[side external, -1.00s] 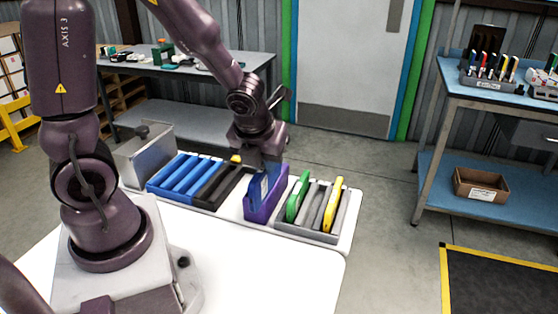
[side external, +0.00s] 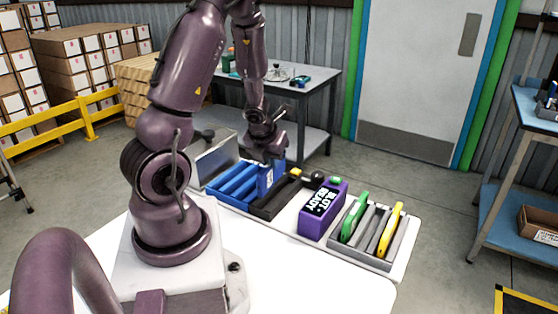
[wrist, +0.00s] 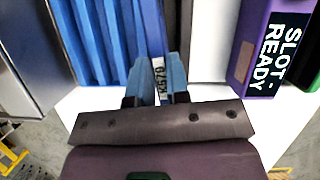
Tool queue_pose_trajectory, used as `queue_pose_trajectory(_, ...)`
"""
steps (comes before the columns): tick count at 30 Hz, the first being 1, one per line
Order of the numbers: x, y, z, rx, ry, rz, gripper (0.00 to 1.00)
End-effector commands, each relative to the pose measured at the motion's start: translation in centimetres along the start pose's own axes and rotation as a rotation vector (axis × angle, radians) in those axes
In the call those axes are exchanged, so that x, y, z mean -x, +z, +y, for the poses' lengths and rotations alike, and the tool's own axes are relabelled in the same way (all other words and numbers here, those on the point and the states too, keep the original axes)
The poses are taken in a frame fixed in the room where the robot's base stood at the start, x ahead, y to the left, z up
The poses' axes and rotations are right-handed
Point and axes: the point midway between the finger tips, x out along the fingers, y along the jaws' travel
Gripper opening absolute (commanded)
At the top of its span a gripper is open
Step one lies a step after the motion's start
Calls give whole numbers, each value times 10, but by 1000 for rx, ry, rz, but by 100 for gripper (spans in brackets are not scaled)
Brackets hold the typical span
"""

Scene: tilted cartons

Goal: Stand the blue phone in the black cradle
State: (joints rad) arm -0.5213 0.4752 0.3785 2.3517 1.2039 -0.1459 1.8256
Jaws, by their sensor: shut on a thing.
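My gripper (side external: 266,152) is shut on the blue phone (side external: 266,182), which hangs upright below it. In the wrist view, the fingers (wrist: 160,75) hold the phone at a white label (wrist: 159,70). In the side view the phone is at the right end of the blue rack (side external: 232,188), beside the black cradle (side external: 277,206). I cannot tell whether its lower edge is in a slot or above it. The black cradle's near side shows, and the phone and gripper hide part of its far end.
A purple holder (side external: 320,210) reading "SLOT-READY" stands right of the black cradle. Further right, a grey rack (side external: 372,255) holds a green item (side external: 355,215) and a yellow item (side external: 390,230). A metal bin (side external: 215,158) is at the left. The front of the white table is clear.

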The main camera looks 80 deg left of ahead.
Motion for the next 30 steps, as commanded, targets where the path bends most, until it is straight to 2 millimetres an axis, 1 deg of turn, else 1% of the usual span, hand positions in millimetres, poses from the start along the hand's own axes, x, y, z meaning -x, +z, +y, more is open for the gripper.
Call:
queue_pose_trajectory(1,-1,2,2,-13,-8,-2,0)
queue_pose_trajectory(8,-1,8,-6,-85,-37,-4,0)
queue_pose_trajectory(14,-4,6,-12,-122,-54,3,0)
queue_pose_trajectory(30,-36,-7,-12,-123,-51,2,0)
